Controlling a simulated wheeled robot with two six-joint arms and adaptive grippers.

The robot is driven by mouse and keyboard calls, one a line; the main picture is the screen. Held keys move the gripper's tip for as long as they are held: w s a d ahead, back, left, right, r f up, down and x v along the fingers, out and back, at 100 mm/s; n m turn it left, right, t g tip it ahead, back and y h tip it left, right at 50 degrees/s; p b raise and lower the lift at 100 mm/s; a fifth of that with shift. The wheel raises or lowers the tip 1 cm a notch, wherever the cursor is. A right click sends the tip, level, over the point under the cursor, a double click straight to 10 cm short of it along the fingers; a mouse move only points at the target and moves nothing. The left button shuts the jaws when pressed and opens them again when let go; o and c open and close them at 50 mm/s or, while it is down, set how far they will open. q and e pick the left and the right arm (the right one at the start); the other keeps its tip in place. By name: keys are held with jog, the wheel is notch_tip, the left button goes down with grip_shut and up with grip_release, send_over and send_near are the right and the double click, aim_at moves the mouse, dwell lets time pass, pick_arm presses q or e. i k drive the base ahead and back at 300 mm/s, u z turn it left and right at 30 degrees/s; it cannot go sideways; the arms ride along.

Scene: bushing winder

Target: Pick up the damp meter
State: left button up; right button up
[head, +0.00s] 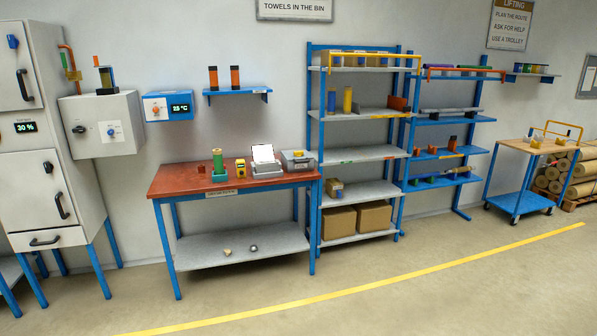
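A small yellow device with a dark patch (240,168), which looks like the damp meter, stands on the red top of a blue-legged table (170,181). It is between a green cylinder in a green holder (218,163) on its left and a grey device with a white sheet (264,161) on its right. It is small in the picture, so its details are hard to read. Neither of my grippers is in view.
A grey case (298,160) sits at the table's right end. Blue shelving (362,153) stands right of the table and grey cabinets (30,120) stand left. A trolley (520,203) is far right. The floor (330,312) before the table is clear, crossed by a yellow line.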

aim_at(241, 165)
jog(key=i, duration=3.75)
